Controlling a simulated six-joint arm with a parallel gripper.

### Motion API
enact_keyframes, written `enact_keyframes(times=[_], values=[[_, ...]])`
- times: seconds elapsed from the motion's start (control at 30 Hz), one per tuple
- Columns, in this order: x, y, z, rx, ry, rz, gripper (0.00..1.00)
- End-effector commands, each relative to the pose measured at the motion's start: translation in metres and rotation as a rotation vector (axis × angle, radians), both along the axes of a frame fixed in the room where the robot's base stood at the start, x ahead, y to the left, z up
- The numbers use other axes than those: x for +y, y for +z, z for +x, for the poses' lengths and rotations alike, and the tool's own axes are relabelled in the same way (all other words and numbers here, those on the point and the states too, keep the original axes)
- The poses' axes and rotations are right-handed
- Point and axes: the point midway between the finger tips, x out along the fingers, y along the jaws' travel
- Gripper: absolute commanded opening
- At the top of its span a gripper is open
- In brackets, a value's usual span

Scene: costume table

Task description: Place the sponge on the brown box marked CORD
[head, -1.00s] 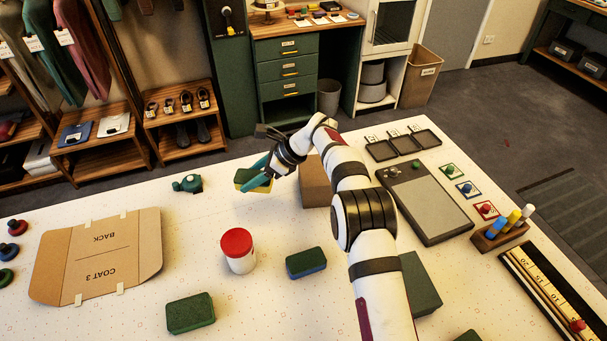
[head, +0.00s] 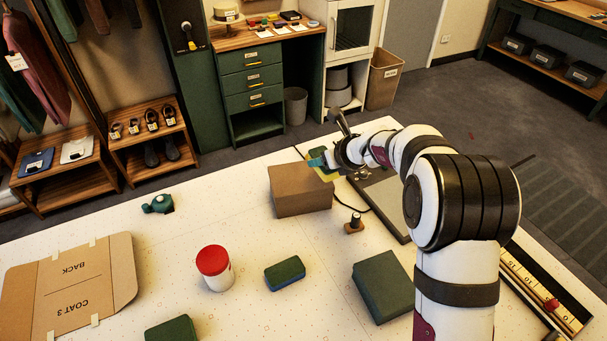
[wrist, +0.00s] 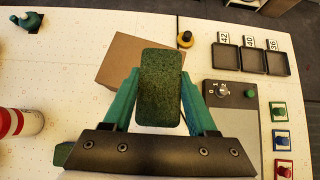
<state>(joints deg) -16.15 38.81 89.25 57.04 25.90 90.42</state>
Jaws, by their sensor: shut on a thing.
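My gripper (head: 323,163) is shut on a sponge with a green top and a yellow side (head: 327,173). In the wrist view the sponge's dark green face (wrist: 161,85) sits between the two teal fingers. A brown box (head: 298,190) stands on the table; in the head view the sponge is above its upper right end. The wrist view shows the box (wrist: 125,58) partly hidden behind the sponge and left finger. No CORD marking is readable on it. The height of the sponge over the box is hard to judge.
A red-lidded jar (head: 214,268), a green-and-blue sponge (head: 285,273) and a dark green box (head: 386,286) stand nearer. A small stamp-like object (head: 355,223) is right of the brown box. A grey-topped board (head: 385,196) lies behind my arm.

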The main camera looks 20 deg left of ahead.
Motion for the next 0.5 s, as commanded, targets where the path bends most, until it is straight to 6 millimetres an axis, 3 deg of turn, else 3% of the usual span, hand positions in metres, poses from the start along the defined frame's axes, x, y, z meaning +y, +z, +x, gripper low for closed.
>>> enact_keyframes(times=[0.1, 0.2, 0.4, 0.5], values=[[0.032, -0.019, 0.001, 0.001, 0.004, -0.001, 0.08], [0.045, -0.027, 0.003, -0.001, 0.003, -0.001, 0.08], [0.049, -0.063, 0.003, 0.003, 0.001, -0.001, 0.08], [0.049, -0.07, 0.003, 0.001, 0.001, -0.001, 0.08]])
